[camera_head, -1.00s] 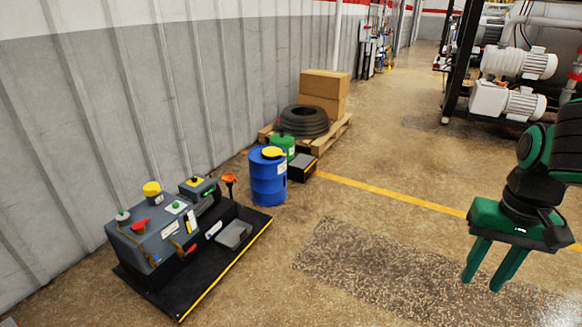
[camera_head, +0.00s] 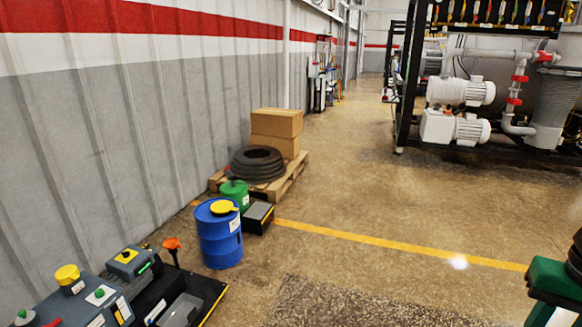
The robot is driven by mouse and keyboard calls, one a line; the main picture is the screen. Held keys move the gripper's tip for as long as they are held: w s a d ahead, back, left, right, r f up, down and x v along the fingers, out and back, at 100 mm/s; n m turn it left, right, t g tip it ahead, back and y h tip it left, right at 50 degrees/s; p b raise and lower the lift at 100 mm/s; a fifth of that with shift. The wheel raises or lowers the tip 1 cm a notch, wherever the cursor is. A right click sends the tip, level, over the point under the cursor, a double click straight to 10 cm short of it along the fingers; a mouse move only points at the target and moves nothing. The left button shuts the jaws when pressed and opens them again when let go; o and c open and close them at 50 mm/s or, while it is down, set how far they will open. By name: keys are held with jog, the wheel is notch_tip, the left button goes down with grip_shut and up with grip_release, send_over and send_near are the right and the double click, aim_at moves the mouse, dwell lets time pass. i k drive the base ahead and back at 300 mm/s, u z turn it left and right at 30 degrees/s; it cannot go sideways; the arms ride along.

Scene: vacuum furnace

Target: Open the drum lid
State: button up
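A blue drum (camera_head: 220,240) stands upright on the floor left of centre. A yellow lid (camera_head: 225,206) sits on its top, and the lid looks closed. My gripper (camera_head: 546,300) is at the bottom right corner, far to the right of the drum and not touching it. Only its green body and the start of one finger show. The fingertips are cut off by the frame, so its opening is hidden.
A green container (camera_head: 235,192) and a dark box (camera_head: 258,217) stand close behind the drum. A pallet (camera_head: 289,180) holds tyres (camera_head: 257,164) and cartons (camera_head: 276,131). A control unit (camera_head: 100,295) is at lower left. The floor right of the drum is clear.

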aim_at(223, 206)
jog(key=z, duration=0.4)
jog(key=i, duration=1.15)
jog(key=z, duration=0.4)
jog(key=i, duration=1.1)
jog(key=u, duration=0.7)
jog(key=i, duration=1)
jog(key=u, duration=1.05)
jog(key=i, duration=0.55)
jog(key=u, duration=0.3)
